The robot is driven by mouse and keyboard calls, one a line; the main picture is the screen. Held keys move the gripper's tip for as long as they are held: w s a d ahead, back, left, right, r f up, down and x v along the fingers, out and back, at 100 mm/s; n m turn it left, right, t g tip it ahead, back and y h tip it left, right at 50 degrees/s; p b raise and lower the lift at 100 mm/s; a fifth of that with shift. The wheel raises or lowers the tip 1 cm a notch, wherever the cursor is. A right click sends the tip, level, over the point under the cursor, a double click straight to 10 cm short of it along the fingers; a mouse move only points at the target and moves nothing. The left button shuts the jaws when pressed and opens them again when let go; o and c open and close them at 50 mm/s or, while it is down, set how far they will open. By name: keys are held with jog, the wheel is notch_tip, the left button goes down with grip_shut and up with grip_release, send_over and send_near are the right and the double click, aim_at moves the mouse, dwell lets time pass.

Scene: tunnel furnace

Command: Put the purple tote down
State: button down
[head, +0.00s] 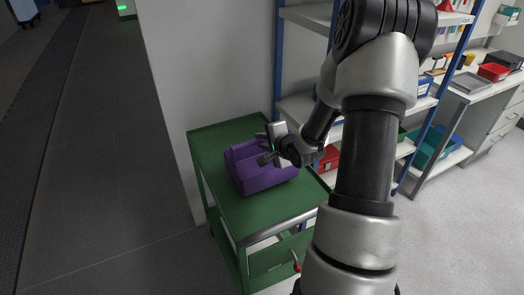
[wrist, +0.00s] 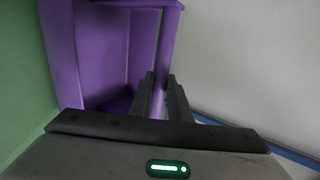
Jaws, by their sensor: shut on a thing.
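The purple tote (head: 258,172) is at the green top of a small cart (head: 215,142) in the head view. It looks upright, and I cannot tell whether its base touches the cart top. My gripper (head: 271,145) is at the tote's right side, shut on its wall. In the wrist view the tote (wrist: 88,45) fills the upper left, with its inside visible and empty where it shows. The fingers of my gripper (wrist: 161,95) pinch one purple wall there. My gripper hides part of the tote in the head view.
A shelf rack with blue posts (head: 279,60) stands behind and right of the cart. A red bin (head: 329,158) sits low on it. A bench with a red tray (head: 493,72) is at the far right. A pale wall rises behind the cart. The dark floor at left is clear.

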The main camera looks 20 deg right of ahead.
notch_tip(320, 180, down, 3)
jog(key=shift+f, duration=0.1)
jog(key=shift+b, duration=0.3)
jog(key=c, duration=1.7)
grip_release()
jog(key=shift+f, duration=0.1)
jog(key=shift+o, duration=0.2)
jog(key=p+v, duration=0.2)
jog(key=v, duration=1)
